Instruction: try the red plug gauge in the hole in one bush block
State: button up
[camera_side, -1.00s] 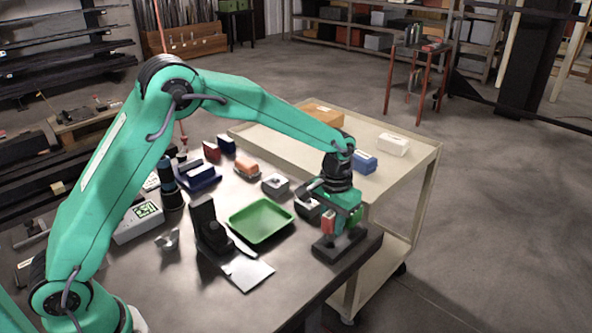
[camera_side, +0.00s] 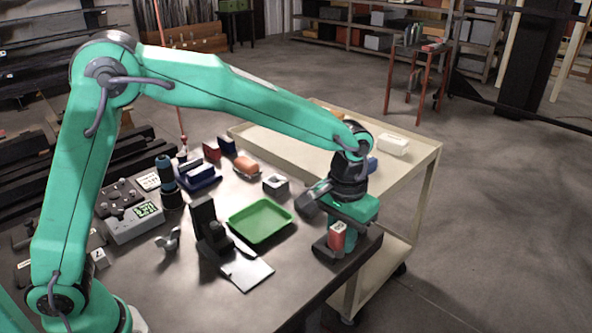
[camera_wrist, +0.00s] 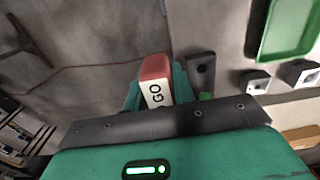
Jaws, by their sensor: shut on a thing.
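My gripper (camera_side: 341,241) is shut on the red plug gauge (camera_side: 337,234), low over the front right corner of the table. In the wrist view the red gauge (camera_wrist: 154,68) sits between my fingers, and its white label reads "GO". A dark stand (camera_wrist: 202,66) is just right of it, with a bit of bright green beside it; I cannot tell whether the gauge is clear of the stand. One grey bush block (camera_side: 276,183) with a hole stands behind the green tray. The wrist view shows two bush blocks, one (camera_wrist: 255,84) beside the other (camera_wrist: 300,76).
The green tray (camera_side: 233,221) lies left of my gripper. A dark upright fixture (camera_side: 205,222) with a flat plate (camera_side: 246,274) is farther left. A cream cart (camera_side: 425,158) adjoins the right edge.

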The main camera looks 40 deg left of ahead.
dwell(0.5)
jog(key=shift+w+a, duration=0.35)
jog(key=shift+w, duration=0.15)
jog(key=w+a+f+n, duration=0.1)
jog(key=w+a+n, duration=0.2)
jog(key=w+a, duration=0.4)
jog(key=w+a+f+n, duration=0.1)
jog(key=w+a+n, duration=0.2)
jog(key=w+a, duration=0.5)
jog(key=a, duration=0.7)
jog(key=shift+w+a, duration=0.2)
jog(key=shift+a, duration=0.05)
jog(key=shift+f, duration=0.15)
jog(key=shift+f, duration=2.25)
jog(key=shift+f, duration=0.7)
jog(key=shift+r, duration=0.15)
